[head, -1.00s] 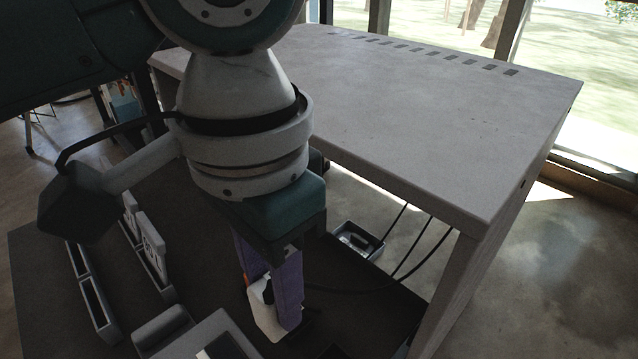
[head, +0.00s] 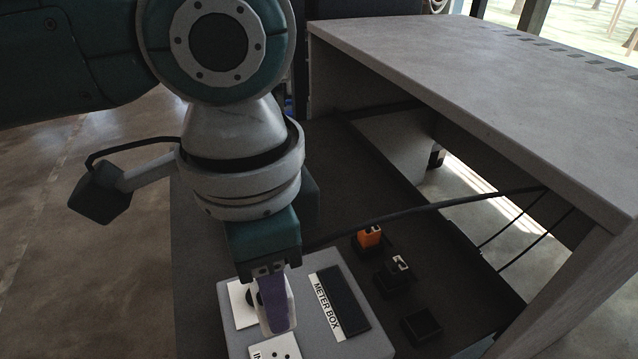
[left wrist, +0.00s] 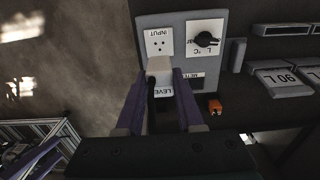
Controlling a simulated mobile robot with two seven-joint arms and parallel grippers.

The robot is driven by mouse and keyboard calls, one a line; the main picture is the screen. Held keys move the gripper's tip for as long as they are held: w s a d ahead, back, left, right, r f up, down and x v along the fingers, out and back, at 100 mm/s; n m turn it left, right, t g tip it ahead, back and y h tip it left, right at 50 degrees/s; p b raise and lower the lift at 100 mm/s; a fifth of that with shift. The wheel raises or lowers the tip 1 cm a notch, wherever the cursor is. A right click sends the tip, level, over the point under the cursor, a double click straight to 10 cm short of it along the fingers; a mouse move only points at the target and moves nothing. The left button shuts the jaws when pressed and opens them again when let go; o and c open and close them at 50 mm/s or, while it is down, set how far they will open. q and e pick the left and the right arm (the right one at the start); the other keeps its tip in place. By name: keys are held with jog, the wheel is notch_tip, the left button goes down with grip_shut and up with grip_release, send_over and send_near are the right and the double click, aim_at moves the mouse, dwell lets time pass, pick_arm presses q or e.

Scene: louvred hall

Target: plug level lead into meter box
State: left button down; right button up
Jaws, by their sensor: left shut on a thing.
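My left gripper (head: 277,322) is shut on a pale plug marked LEVEL (left wrist: 160,69), seen between its purple fingers in the left wrist view. A dark lead runs back from the plug. The grey meter box (head: 238,333) lies below the gripper; it also shows in the left wrist view (left wrist: 180,22). Its white INPUT plate (left wrist: 158,35) has a socket with small holes, just beyond the plug's front end. In the head view the fingertips are close to the INPUT plate (head: 282,350). I cannot tell whether the plug touches it.
An orange plug (head: 369,237) and a black-and-white plug (head: 399,264) stand in holders right of the box. An empty dark holder (head: 422,326) is nearer. A dark cable (head: 430,207) crosses toward the grey table (head: 480,75). A black knob (left wrist: 206,39) sits beside the socket.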

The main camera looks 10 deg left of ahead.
aim_at(269, 330)
pick_arm(q)
jog(key=f+b, duration=0.4)
jog(key=shift+s+a, duration=0.1)
jog(key=shift+a, duration=0.1)
notch_tip(269, 330, down, 2)
jog(key=shift+s+a+f, duration=0.1)
jog(key=shift+s+f, duration=0.05)
jog(key=shift+f, duration=0.45)
pick_arm(e)
jog(key=shift+f, duration=2.5)
jog(key=shift+r, duration=0.1)
pick_arm(q)
jog(key=shift+a+r+p, duration=0.1)
jog(key=shift+r+p, duration=0.2)
jog(key=shift+p, duration=0.6)
pick_arm(e)
jog(key=shift+r, duration=0.75)
pick_arm(q)
jog(key=shift+f, duration=0.3)
pick_arm(e)
jog(key=shift+f, duration=0.15)
